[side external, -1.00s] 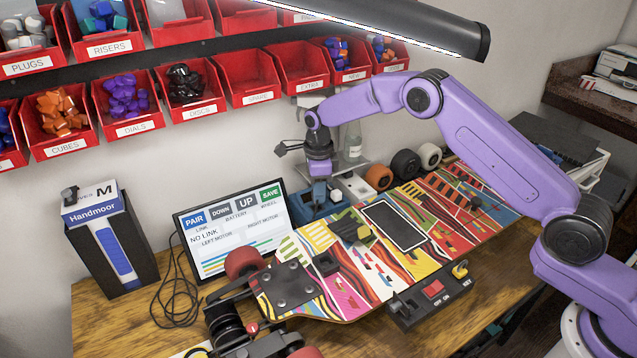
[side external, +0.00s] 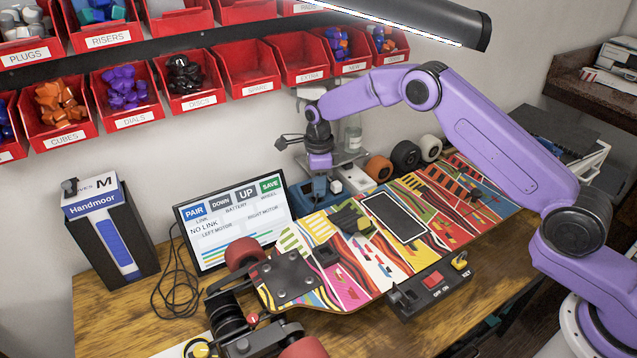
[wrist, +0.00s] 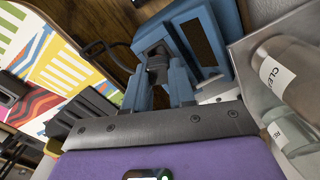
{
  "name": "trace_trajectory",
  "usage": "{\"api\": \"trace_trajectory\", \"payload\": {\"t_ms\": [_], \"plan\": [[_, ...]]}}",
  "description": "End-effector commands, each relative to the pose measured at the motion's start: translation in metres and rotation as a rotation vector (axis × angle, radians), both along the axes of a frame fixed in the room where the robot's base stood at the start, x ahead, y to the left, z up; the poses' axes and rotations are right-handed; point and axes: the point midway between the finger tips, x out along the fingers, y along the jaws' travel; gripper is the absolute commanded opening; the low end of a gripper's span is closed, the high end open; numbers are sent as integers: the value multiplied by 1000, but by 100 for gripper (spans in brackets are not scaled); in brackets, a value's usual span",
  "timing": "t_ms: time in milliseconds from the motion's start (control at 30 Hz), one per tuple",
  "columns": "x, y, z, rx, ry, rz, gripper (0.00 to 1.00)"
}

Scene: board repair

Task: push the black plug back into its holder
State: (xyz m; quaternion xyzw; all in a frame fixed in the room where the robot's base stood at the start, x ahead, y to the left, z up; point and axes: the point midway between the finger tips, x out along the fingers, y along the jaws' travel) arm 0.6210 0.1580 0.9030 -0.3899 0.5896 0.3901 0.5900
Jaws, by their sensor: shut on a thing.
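My gripper (side external: 320,177) points down at the blue holder (side external: 303,203) behind the far edge of the painted board. In the wrist view, its two blue-grey fingers (wrist: 157,84) are closed on the black plug (wrist: 157,68). A dark cable runs from the plug to the left. The blue holder (wrist: 228,32) is right at the plug, beyond the fingertips. I cannot tell how deep the plug sits in it. In the side view the plug is too small and hidden to make out.
The painted board (side external: 345,285) lies in front of the holder. Clear bottles (wrist: 275,75) stand close on the right in the wrist view. A tablet screen (side external: 235,225) stands to the left. Several wheels (side external: 405,156) are behind, at the right.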

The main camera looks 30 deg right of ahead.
Motion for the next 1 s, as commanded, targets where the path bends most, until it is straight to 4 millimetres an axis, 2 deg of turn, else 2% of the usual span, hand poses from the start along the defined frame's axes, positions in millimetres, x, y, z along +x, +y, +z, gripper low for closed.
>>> {"api": "trace_trajectory", "payload": {"t_ms": [1000], "plan": [[0,0,-6,0,0,1,0]]}}
